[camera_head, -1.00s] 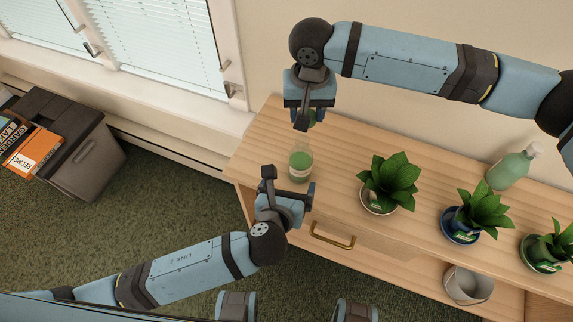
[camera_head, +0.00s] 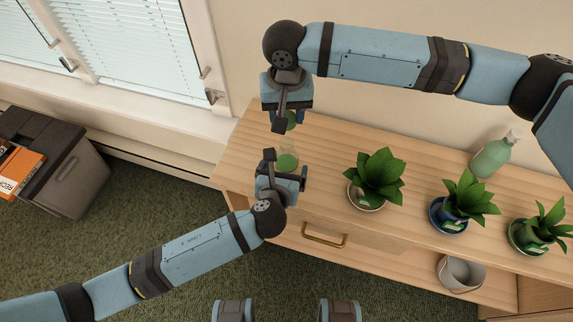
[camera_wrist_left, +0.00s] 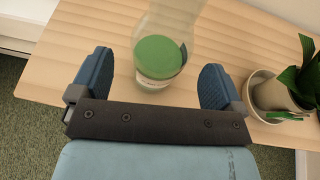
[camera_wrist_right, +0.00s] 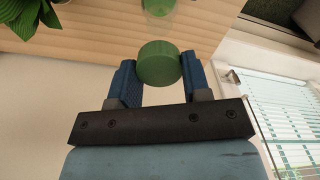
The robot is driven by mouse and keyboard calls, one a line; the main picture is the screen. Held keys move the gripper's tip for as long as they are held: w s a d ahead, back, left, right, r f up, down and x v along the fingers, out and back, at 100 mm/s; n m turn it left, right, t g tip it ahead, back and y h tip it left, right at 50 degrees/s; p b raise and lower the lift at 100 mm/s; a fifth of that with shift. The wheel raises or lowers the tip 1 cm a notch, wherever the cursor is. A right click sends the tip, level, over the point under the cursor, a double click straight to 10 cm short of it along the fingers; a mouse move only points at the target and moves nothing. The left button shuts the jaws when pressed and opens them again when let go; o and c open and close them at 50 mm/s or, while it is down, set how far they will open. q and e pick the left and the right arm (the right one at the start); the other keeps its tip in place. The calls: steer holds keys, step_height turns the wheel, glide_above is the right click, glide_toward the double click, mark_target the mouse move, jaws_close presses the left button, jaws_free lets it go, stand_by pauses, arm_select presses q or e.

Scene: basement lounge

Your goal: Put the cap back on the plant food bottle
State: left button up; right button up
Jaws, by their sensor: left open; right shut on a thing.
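The plant food bottle (camera_head: 287,161), clear with green contents, stands on the wooden cabinet near its left end. In the left wrist view the bottle (camera_wrist_left: 162,62) is between the spread fingers, with a gap on each side. My left gripper (camera_head: 287,172) is open around the bottle's near side. My right gripper (camera_head: 288,121) is shut on the green cap (camera_wrist_right: 158,63), which it holds above and beyond the bottle. The cap (camera_head: 291,120) is partly hidden by the gripper in the head view. The bottle (camera_wrist_right: 160,6) shows at the top edge of the right wrist view.
Potted plants (camera_head: 376,178), (camera_head: 466,200) and (camera_head: 540,228) stand to the right on the cabinet top (camera_head: 330,147). A green pump bottle (camera_head: 492,157) stands at the back. A metal bucket (camera_head: 460,273) sits on the shelf below. A grey bin (camera_head: 70,165) is on the floor at left.

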mark_target(287, 141)
arm_select(q)
steer(key=shift+x, duration=2.15)
steer(key=c, duration=1.3)
steer(key=shift+c, duration=0.2)
arm_select(e)
steer(key=shift+f, duration=2.5)
